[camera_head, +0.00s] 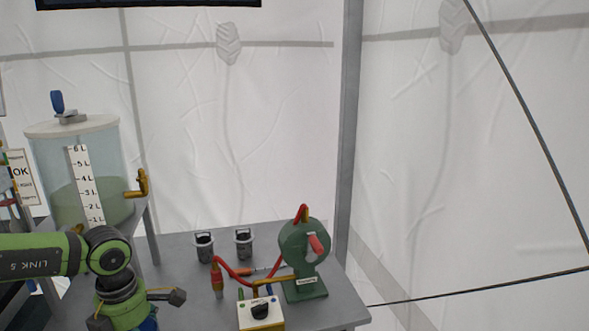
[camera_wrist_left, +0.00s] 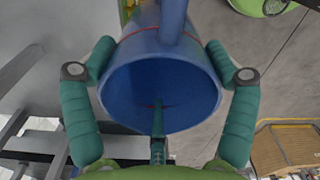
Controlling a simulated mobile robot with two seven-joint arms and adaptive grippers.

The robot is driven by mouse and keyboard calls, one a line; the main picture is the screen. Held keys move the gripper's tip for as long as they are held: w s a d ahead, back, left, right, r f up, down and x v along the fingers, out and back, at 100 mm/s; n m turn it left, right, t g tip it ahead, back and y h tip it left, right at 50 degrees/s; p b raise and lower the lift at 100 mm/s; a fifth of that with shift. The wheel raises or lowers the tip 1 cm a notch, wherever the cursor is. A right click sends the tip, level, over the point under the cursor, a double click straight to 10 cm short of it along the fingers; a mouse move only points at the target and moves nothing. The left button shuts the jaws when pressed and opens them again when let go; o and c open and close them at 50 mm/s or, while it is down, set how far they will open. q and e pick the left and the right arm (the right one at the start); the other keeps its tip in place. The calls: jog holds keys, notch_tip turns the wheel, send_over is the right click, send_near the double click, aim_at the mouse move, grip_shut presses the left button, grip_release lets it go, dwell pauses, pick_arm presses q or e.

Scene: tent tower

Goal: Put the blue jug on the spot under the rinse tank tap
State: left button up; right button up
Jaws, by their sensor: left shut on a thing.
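The rinse tank (camera_head: 110,160) is a clear cylinder with a litre scale and greenish liquid, at the left of the head view. Its brass tap (camera_head: 140,184) sticks out on the right side. My left gripper (camera_wrist_left: 160,48) is shut on the blue jug (camera_wrist_left: 122,85), with one finger on each side. The jug's open mouth faces the wrist camera and a red line shows inside it. In the head view only a blue sliver of the jug (camera_head: 150,323) shows at the bottom edge, below my left arm. I cannot make out the spot under the tap. My right gripper is not in view.
The grey table (camera_head: 190,285) carries two dark cups (camera_head: 204,248), a green pump-like device (camera_head: 303,262) with a red hose, and a white box with a black knob (camera_head: 261,313). A grey tent pole (camera_head: 349,120) stands behind the table.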

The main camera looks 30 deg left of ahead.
pick_arm(q)
jog(key=w+d+r+m+p, duration=0.2)
jog(key=w+d+m, duration=0.1)
jog(key=d+m, duration=1.1)
jog(key=w+d+r+m+p, duration=0.2)
jog(key=w+d+r+m, duration=0.1)
jog(key=d+m, duration=1)
jog(key=w+m, duration=0.1)
jog(key=m, duration=0.4)
jog(key=shift+w+d, duration=0.2)
jog(key=shift+d, duration=0.2)
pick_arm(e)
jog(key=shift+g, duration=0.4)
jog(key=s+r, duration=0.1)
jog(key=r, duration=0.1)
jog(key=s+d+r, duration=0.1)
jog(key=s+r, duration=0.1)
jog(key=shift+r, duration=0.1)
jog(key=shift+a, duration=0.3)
